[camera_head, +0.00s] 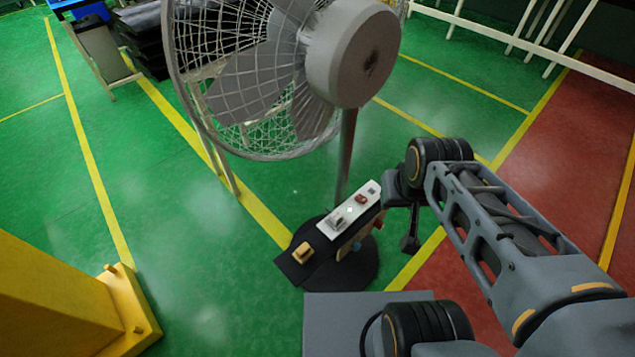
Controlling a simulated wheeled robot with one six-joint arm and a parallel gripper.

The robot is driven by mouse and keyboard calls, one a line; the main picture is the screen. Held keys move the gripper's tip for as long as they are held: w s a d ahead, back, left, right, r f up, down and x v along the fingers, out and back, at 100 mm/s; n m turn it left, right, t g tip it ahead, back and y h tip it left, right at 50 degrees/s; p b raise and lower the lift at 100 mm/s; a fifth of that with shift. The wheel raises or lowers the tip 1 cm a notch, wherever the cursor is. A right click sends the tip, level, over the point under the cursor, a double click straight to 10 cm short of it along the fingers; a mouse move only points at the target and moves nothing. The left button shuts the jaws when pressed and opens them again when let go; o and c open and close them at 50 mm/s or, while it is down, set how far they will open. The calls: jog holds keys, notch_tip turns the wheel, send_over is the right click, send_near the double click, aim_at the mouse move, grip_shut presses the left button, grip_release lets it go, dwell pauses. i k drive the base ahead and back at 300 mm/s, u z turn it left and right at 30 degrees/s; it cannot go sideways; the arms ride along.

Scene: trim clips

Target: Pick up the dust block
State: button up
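A small tan-yellow block (302,252), which looks like the dust block, sits on a dark mat (288,268) at the near-left end of a narrow raised surface. On the white strip (328,233) beside it are a small grey-white piece (337,220) and a small red-brown piece (361,199). The end of my arm, with my gripper (409,243), is to the right of the strip, apart from the tan block. It shows as a small dark shape pointing down. Its fingers are too small and dark to read.
A large grey pedestal fan (350,55) stands just behind the strip, its pole close to it. A yellow structure (60,300) fills the lower left. A white railing (480,32) runs at the upper right.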

aim_at(303, 254)
jog(key=z, duration=1.7)
jog(key=k, duration=1.3)
jog(key=u, duration=1.7)
jog(key=i, duration=0.5)
